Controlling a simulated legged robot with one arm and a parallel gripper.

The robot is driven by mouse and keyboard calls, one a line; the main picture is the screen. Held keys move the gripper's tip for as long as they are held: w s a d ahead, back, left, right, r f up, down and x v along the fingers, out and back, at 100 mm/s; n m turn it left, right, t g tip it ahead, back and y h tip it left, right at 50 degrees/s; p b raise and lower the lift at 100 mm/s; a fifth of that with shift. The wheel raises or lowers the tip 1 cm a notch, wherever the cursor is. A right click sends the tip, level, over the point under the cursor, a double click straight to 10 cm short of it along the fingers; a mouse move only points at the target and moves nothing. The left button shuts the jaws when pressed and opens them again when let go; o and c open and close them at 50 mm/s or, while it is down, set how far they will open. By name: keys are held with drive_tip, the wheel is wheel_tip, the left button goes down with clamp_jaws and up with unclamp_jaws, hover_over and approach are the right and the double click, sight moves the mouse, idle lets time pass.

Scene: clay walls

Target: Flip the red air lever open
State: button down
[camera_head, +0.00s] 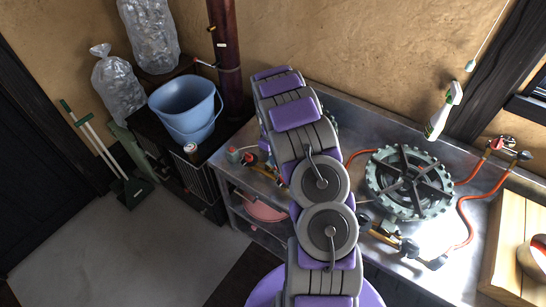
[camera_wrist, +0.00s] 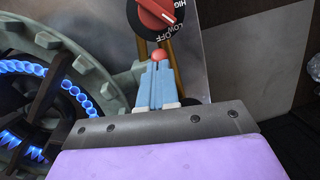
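In the wrist view, the light-blue fingers of my gripper (camera_wrist: 158,80) are close together and look shut. A small red ball-shaped tip (camera_wrist: 159,56) shows right at the fingertips; I cannot tell whether it is touched or pinched, or whether it is the air lever's end. Just beyond it is a red round knob (camera_wrist: 155,14) marked HIGH, LOW and OFF, on a brass-coloured pipe. The green-grey gas burner (camera_wrist: 88,70) lies to the left with blue flames lit. In the head view, my arm hides my gripper, and the burner (camera_head: 410,182) stands on the metal counter.
A red-handled valve (camera_head: 497,143) with orange hoses sits at the counter's right. A blue bucket (camera_head: 187,108) is at the left.

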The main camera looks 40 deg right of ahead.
drive_tip(key=shift+s+a+f, duration=0.2)
drive_tip(key=shift+s+f, duration=0.05)
drive_tip(key=shift+f, duration=0.2)
drive_tip(key=shift+w+a+r, duration=0.15)
drive_tip(key=shift+w, duration=0.25)
drive_tip(key=shift+w+a+r, duration=0.1)
drive_tip(key=shift+w+r, duration=0.05)
drive_tip(key=shift+w, duration=0.25)
drive_tip(key=w+r+p, duration=0.3)
drive_tip(key=r, duration=0.9)
drive_tip(key=shift+w+d+r, duration=0.3)
drive_tip(key=shift+d+r, duration=0.05)
